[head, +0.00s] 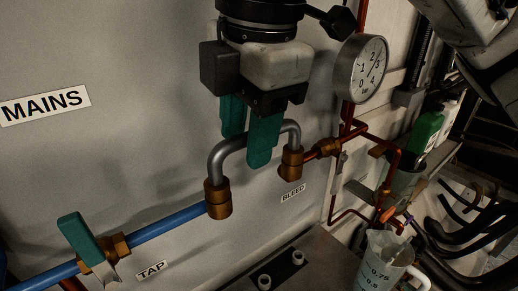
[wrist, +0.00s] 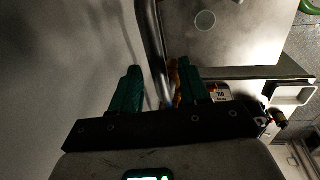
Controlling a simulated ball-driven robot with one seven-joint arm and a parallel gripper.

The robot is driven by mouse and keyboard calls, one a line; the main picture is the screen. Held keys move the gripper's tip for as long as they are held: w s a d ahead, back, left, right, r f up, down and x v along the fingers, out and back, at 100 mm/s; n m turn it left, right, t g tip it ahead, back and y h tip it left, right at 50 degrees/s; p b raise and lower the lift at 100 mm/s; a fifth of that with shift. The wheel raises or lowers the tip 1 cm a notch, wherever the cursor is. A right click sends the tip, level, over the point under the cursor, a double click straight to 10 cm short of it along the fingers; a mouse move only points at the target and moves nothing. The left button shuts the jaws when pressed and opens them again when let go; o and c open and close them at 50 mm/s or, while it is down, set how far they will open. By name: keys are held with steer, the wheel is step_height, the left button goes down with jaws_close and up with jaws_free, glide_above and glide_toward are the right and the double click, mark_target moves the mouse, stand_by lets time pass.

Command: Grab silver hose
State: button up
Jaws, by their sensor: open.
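The silver hose (head: 219,153) is a grey bent tube that arches between two brass fittings on the pale panel. My gripper (head: 247,150) is above it with its two green fingers pointing down, open and apart. In the head view the nearer finger crosses in front of the hose's arch and hides part of it; the other finger is on the far side. In the wrist view the hose (wrist: 152,40) runs between the two fingers of my gripper (wrist: 158,66). I cannot tell whether either finger touches it.
A blue pipe (head: 170,228) with a green-levered valve (head: 80,240) runs to the left fitting. A pressure gauge (head: 360,69) and copper pipes (head: 348,125) are close on the right. A measuring jug (head: 380,263) stands at the lower right.

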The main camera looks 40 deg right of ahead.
steer(key=shift+w+f, duration=0.1)
steer(key=shift+f, duration=0.6)
steer(key=shift+c, duration=0.3)
jaws_close()
